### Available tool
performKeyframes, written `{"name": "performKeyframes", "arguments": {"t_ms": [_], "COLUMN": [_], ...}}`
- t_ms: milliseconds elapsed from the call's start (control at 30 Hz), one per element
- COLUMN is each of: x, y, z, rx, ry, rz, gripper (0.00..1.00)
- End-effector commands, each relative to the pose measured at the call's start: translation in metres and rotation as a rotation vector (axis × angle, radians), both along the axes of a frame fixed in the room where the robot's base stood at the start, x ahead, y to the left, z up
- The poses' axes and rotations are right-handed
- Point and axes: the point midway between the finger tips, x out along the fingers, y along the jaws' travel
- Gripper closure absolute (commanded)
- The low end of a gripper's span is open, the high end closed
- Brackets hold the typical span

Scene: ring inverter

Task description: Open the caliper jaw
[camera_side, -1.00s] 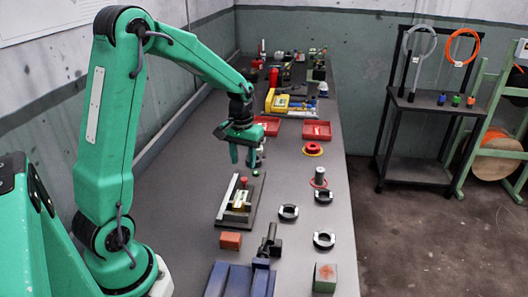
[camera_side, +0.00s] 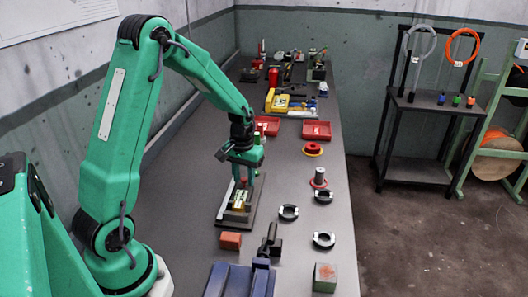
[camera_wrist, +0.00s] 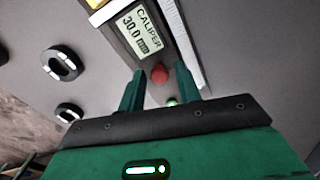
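The caliper is on a dark base (camera_side: 224,218) in the side view, with a pale ruled bar (camera_wrist: 188,48) in the wrist view. Its display (camera_wrist: 140,34) reads "CALIPER 30.0 mm". A red knob (camera_wrist: 159,75) stands by the display. My gripper (camera_side: 243,180) is lowered over the caliper, fingers pointing down. In the wrist view its two fingers are apart, one on each side of the red knob. I cannot tell whether either finger touches it. A small green button (camera_wrist: 171,101) shows between the fingers. A yellow piece (camera_wrist: 96,3) shows at the top edge.
Two black-and-white rings (camera_side: 289,212) (camera_side: 324,240) lie right of the caliper. An orange block (camera_side: 230,241) and a blue vise (camera_side: 240,280) are in front. Red trays (camera_side: 316,131) lie behind.

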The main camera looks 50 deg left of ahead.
Motion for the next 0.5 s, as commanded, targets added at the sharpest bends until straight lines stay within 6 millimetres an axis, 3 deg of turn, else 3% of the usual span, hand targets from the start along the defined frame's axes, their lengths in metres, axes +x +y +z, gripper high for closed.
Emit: {"name": "performKeyframes", "arguments": {"t_ms": [33, 167, 500], "x": [0.0000, 0.0001, 0.0067], "y": [0.0000, 0.0001, 0.0063], "z": [0.0002, 0.0003, 0.0006], "rx": [0.000, 0.000, 0.001], "ry": [0.000, 0.000, -0.001], "rz": [0.000, 0.000, 0.001], "gripper": [0.77, 1.00, 1.00]}}
